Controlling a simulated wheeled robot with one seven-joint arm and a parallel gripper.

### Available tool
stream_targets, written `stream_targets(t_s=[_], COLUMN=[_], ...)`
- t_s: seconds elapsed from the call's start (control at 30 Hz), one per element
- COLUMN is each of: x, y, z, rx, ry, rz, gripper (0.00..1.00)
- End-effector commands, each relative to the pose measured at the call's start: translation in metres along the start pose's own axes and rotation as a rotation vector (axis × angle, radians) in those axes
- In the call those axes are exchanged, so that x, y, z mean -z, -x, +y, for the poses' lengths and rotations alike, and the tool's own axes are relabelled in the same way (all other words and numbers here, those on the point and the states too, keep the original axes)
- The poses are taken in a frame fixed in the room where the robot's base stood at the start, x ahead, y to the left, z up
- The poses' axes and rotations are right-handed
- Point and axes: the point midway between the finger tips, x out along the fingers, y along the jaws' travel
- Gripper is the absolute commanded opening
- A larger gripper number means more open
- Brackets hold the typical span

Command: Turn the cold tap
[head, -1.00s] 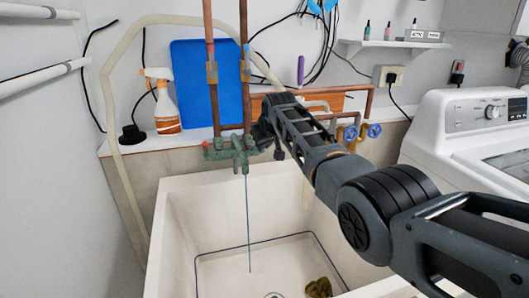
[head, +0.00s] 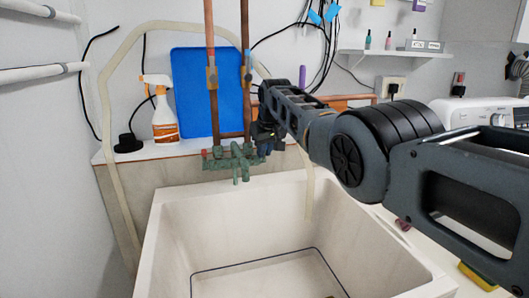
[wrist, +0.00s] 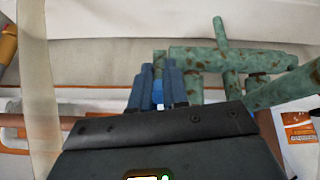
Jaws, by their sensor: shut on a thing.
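The green, corroded tap (head: 232,160) is mounted on two copper pipes above the white sink. It has a small red knob (head: 205,153) at its left end. My gripper (head: 266,146) is at the tap's right end, mostly hidden by my arm in the head view. In the wrist view my gripper's blue-grey fingers (wrist: 158,80) are close together around a small blue piece, the cold tap handle (wrist: 158,93), beside the green tap body (wrist: 230,55). No water stream shows below the spout now.
The white sink (head: 180,240) lies below the tap. A spray bottle (head: 163,112) and a blue board (head: 192,85) stand on the ledge behind, to the left. A pale hose (head: 107,150) loops at the left.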

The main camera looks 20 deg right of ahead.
Motion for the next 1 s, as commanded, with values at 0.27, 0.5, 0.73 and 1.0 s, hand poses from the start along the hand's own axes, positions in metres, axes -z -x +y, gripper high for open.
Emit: stream_targets(t_s=[0.27,0.5,0.73,1.0], x=[-0.0004,-0.0002,0.0000,0.0009], y=[-0.0007,-0.0005,-0.0001,0.0039], z=[-0.0006,-0.0004,-0.0001,0.0002], rx=[0.001,0.001,0.000,0.000], ry=[0.000,0.000,0.000,0.000], rz=[-0.001,-0.001,0.000,0.000], gripper=[0.00,0.29,0.40,0.40])
